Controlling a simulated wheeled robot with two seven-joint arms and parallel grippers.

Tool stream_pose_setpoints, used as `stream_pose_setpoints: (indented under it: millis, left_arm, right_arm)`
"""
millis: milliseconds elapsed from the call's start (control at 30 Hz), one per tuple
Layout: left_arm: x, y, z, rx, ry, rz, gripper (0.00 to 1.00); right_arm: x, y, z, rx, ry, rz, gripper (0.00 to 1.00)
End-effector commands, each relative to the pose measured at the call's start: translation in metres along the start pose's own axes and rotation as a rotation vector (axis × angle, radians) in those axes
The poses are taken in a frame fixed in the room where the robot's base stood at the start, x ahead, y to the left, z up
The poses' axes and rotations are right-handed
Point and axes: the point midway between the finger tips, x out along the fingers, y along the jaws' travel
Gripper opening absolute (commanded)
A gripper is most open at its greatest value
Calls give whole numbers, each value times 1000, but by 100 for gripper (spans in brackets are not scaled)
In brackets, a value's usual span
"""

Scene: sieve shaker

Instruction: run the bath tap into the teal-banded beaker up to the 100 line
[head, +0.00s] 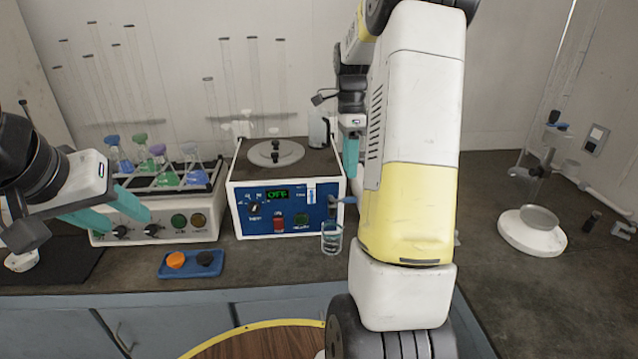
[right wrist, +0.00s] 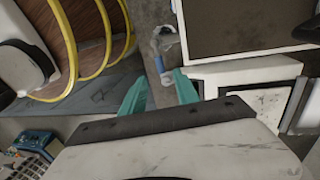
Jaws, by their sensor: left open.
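The water bath (head: 290,190) stands at the bench's middle, its green display reading OFF. Its blue tap (head: 343,200) is at the front right corner. A clear beaker with teal on it (head: 332,238) stands on the bench just below the tap; I cannot make out its water level or lines. My right gripper (head: 350,155) is above and behind the tap, partly hidden by my arm. In the right wrist view its fingers (right wrist: 160,92) are apart and empty, with a small clear and blue item beyond them. My left gripper (head: 108,210) is open and empty at the left.
A rack of coloured flasks (head: 165,178) on a control box is left of the bath. A blue tray (head: 190,264) with orange and dark caps lies in front. A white scale (head: 532,232) is at the right. My right arm blocks the bench right of the beaker.

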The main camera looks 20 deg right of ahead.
Motion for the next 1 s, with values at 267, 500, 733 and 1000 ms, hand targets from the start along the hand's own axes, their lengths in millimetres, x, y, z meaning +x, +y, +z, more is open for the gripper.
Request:
stream_pose_setpoints:
  millis: [267, 500, 733, 1000]
  left_arm:
    - [0, 0, 0, 0, 0, 0, 45]
    - [0, 0, 0, 0, 0, 0, 45]
    - [0, 0, 0, 0, 0, 0, 45]
    - [0, 0, 0, 0, 0, 0, 45]
  right_arm:
    - [39, 1, 0, 5, 1, 6, 37]
    - [70, 0, 0, 4, 0, 3, 37]
    - [77, 0, 0, 3, 0, -1, 37]
    - [76, 0, 0, 3, 0, 0, 11]
